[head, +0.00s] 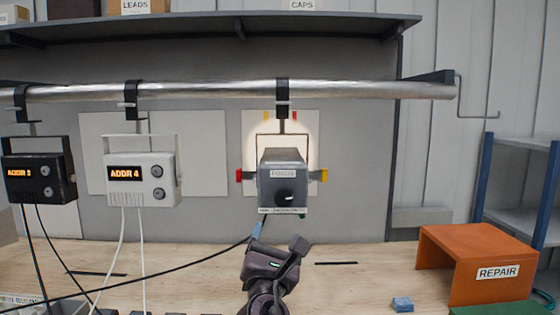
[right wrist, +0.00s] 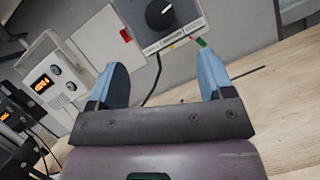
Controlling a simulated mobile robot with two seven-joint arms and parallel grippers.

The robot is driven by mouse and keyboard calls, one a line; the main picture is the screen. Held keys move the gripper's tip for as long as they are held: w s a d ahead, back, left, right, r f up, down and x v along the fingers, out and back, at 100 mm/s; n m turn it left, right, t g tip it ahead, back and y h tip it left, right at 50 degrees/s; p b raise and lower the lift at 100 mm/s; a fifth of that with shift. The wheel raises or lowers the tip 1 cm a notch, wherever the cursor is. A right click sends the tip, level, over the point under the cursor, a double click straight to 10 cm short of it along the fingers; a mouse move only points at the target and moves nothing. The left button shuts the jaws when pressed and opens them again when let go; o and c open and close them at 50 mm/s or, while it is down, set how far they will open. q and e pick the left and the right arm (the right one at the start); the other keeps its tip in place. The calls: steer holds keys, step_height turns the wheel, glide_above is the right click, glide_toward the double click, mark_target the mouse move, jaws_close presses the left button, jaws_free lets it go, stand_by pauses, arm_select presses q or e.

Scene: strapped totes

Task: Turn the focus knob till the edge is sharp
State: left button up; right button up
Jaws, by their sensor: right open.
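A grey lamp box labelled FOCUS (head: 283,160) hangs from the metal rail, with a round black knob (head: 285,197) on its front. A warm, round patch of light (head: 262,132) shows on the white panel behind it; its edge looks soft, and the box hides its lower part. My right gripper (head: 278,229) is below the box, apart from the knob. In the right wrist view its two blue fingers (right wrist: 161,64) are spread with nothing between them, and the knob (right wrist: 160,14) is beyond the tips near the top edge. My left gripper is not in view.
A white ADDR 4 unit (head: 141,182) and a black unit (head: 38,187) hang at left with dangling cables. Red (head: 239,175) and yellow (head: 318,175) tabs flank the lamp. An orange REPAIR stand (head: 474,250) and a small blue block (head: 402,304) are at right on the bench.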

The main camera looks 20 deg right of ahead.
mark_target(283, 202)
steer(key=shift+f, duration=0.1)
steer(key=w+d+r+n+y, duration=0.1)
steer(key=w+n, duration=0.1)
steer(key=w+d+r+n+t+y, duration=0.1)
steer(key=w+n, duration=0.1)
steer(key=w, duration=0.1)
steer(key=w+d+r+n, duration=0.1)
steer(key=w+d+n, duration=0.1)
steer(key=w, duration=0.1)
steer(key=shift+r+y+p, duration=0.3)
steer(key=shift+y+p, duration=0.05)
steer(key=shift+y, duration=0.05)
steer(key=shift+w+d+r, duration=0.2)
steer(key=shift+w, duration=0.35)
steer(key=shift+c, duration=0.3)
